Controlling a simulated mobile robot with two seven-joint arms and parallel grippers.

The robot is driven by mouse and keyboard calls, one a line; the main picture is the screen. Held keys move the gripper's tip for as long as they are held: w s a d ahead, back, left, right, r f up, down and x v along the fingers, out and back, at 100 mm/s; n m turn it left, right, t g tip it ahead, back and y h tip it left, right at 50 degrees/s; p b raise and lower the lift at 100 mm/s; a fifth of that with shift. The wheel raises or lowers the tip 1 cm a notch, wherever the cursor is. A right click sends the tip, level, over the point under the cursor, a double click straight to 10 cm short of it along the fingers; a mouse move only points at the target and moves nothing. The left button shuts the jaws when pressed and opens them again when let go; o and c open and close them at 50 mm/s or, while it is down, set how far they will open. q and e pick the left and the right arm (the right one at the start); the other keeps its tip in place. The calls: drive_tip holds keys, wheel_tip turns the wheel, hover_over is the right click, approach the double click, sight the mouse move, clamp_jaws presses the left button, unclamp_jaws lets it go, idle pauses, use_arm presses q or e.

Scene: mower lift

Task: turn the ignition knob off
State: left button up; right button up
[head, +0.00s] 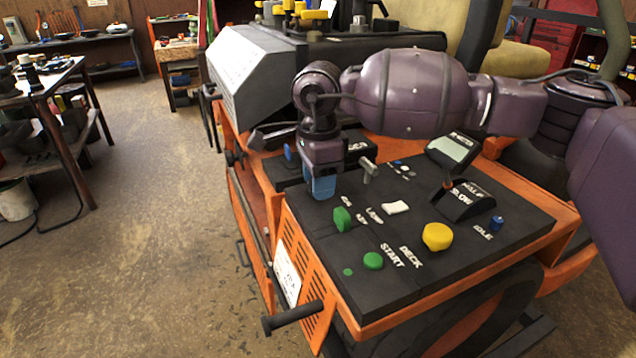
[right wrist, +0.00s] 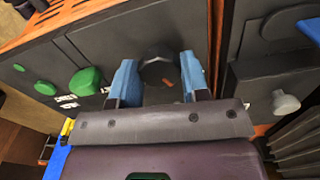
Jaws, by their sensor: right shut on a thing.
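The ignition knob (right wrist: 158,72) is a dark, round knob with a red mark on its face, seen in the right wrist view. The mark points to the lower right there. My right gripper (right wrist: 161,80) has its two blue fingers on either side of the knob, shut on it. In the head view my right gripper (head: 320,186) points down at the left part of the black control panel (head: 330,275), and its fingers hide the knob. My left gripper is in neither view.
Close by on the panel are a green knob (head: 342,219), a grey toggle (head: 369,170) and a white switch (head: 396,207). A green start button (head: 373,260), yellow deck knob (head: 437,236) and throttle lever (head: 467,199) lie further off. Open floor is left of the mower.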

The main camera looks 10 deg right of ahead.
drive_tip(key=shift+r+n, duration=0.1)
drive_tip(key=shift+n, duration=0.5)
drive_tip(key=o, duration=0.9)
wheel_tip(320, 180, up, 11)
drive_tip(key=shift+f, duration=0.1)
idle(0.4)
